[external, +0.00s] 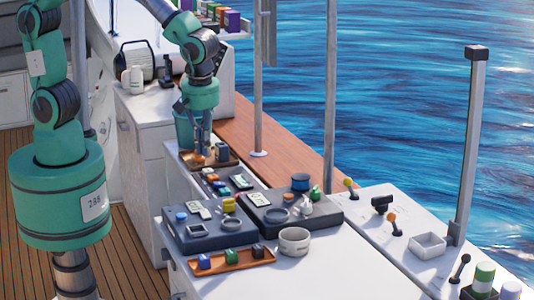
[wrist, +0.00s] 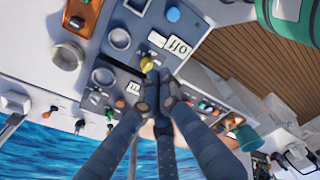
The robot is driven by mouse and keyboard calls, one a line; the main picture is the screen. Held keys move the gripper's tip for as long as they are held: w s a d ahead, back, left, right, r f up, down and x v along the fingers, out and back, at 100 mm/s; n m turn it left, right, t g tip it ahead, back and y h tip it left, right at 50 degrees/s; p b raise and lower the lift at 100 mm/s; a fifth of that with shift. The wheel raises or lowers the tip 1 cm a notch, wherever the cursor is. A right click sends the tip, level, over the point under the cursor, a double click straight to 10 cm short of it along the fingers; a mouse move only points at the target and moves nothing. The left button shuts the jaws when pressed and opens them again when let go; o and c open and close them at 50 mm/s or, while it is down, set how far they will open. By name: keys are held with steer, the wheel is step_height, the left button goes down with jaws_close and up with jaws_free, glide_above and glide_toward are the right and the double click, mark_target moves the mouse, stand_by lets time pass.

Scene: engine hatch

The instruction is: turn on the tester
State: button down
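A dark box (external: 215,236), which I take to be the tester, sits on the near white counter with a blue knob, a small display and a yellow knob (external: 229,204). In the wrist view the box (wrist: 125,45) shows its display reading "off" (wrist: 178,45), its yellow knob (wrist: 147,64) and its blue knob (wrist: 173,14). My gripper (external: 202,157) points down over the back end of the counter, behind the box and apart from it. In the wrist view its fingertips (wrist: 158,90) are together, with nothing visible held; they hide part of the panel behind them.
A second dark box (external: 312,220) with a display stands right of the first. A brown tray (external: 236,263) of coloured blocks lies in front, beside a grey bowl (external: 294,241). Another small tray (external: 226,164) is by my gripper. Levers (external: 461,268) and posts (external: 470,140) stand at right.

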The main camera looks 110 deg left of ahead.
mark_target(207, 210)
steer(key=f+n, duration=0.2)
steer(key=w+f+n, duration=0.1)
steer(key=f, duration=0.1)
steer(key=shift+a+g, duration=0.3)
steer(key=shift+f, duration=0.1)
steer(key=f, duration=0.4)
steer(key=s+a+f, duration=0.1)
steer(key=f, duration=0.8)
steer(key=shift+s+a+f, duration=0.25)
